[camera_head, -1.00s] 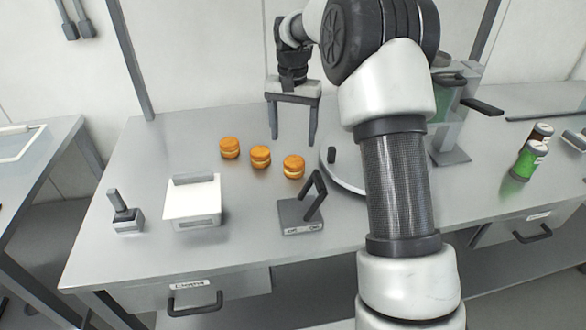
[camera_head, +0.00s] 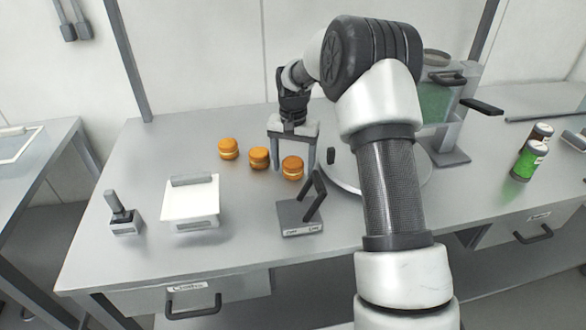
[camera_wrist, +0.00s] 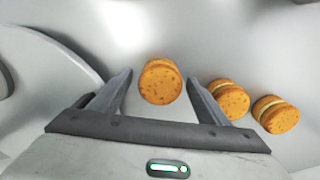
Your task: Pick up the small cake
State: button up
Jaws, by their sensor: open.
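Three small round orange cakes with a pale filling stand in a slanting row on the metal table: a left cake (camera_head: 228,149), a middle cake (camera_head: 259,158) and a right cake (camera_head: 292,168). My gripper (camera_head: 294,168) is open and points down at the right cake, its fingers on either side of it in the head view. In the wrist view the nearest cake (camera_wrist: 160,82) lies between and just beyond the open fingertips (camera_wrist: 160,80). The other two cakes (camera_wrist: 229,98) (camera_wrist: 276,114) lie outside the right-hand finger. I cannot tell whether a finger touches the cake.
A grey press-like tool with a handle (camera_head: 301,217) stands just in front of the right cake. A round pale plate (camera_head: 345,176) lies to the right, partly behind my arm. A white box-like device (camera_head: 190,203) stands at front left. Jars (camera_head: 528,160) stand far right.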

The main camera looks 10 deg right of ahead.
jog(key=c, duration=0.8)
jog(key=shift+r, duration=0.1)
